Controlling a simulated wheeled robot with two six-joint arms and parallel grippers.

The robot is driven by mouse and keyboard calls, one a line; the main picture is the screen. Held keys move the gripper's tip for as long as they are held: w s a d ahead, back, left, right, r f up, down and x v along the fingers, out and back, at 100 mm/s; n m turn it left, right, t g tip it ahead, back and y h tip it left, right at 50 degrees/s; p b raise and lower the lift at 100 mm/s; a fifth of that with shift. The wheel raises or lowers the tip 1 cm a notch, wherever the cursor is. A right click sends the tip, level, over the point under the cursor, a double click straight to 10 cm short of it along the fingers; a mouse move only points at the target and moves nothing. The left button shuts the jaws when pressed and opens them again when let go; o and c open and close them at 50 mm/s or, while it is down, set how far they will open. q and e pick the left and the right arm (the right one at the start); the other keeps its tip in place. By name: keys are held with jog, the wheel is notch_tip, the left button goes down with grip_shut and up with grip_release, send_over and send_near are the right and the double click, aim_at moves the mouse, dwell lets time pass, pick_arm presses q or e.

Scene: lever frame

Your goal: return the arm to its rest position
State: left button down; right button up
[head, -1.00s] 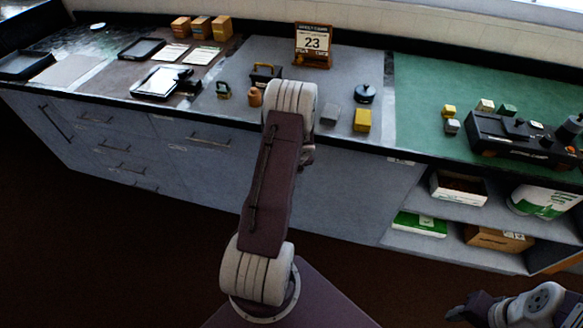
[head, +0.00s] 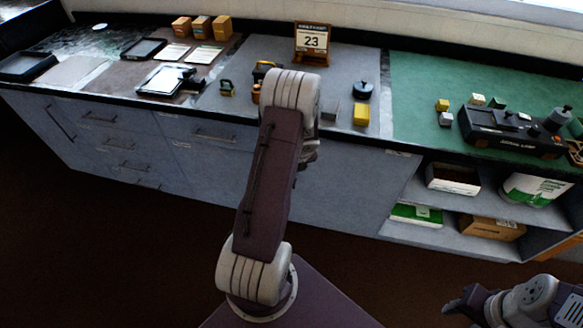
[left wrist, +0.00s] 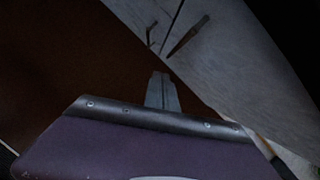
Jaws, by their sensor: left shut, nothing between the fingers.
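My left arm (head: 269,185) rises through the middle of the head view, its upper joint in front of the counter's edge. Its gripper is hidden behind the arm there. In the left wrist view my left gripper (left wrist: 162,92) is shut and empty, with the dark floor and grey drawer fronts (left wrist: 235,55) beyond it. My right arm (head: 530,303) is at the lower right of the head view. Its gripper (head: 461,304) is dark and small, away from the counter, and its jaw opening is unclear.
The counter (head: 350,75) carries a calendar (head: 312,42), a yellow block (head: 361,115), a dark round-knobbed item (head: 362,89) and a tablet (head: 165,80). A black device (head: 510,135) stands on the green mat (head: 430,80). Open shelves (head: 450,230) sit below. Floor in front is clear.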

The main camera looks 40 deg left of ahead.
pick_arm(q)
jog(key=w+d+r+t+p, duration=0.2)
jog(key=d+r, duration=1)
jog(key=r, duration=0.2)
jog(key=s+d+n+g+h, duration=0.1)
jog(key=s+d+n, duration=0.5)
jog(key=n, duration=0.6)
jog(key=s+d+n+g+h, duration=0.2)
jog(key=s+d+n, duration=0.4)
jog(key=s+n, duration=0.3)
jog(key=n+h, duration=0.1)
jog(key=n, duration=0.2)
jog(key=shift+s+f, duration=0.25)
jog(key=shift+f, duration=0.15)
pick_arm(e)
jog(key=shift+w+r, duration=0.2)
jog(key=shift+r, duration=1.05)
jog(key=shift+a, duration=0.1)
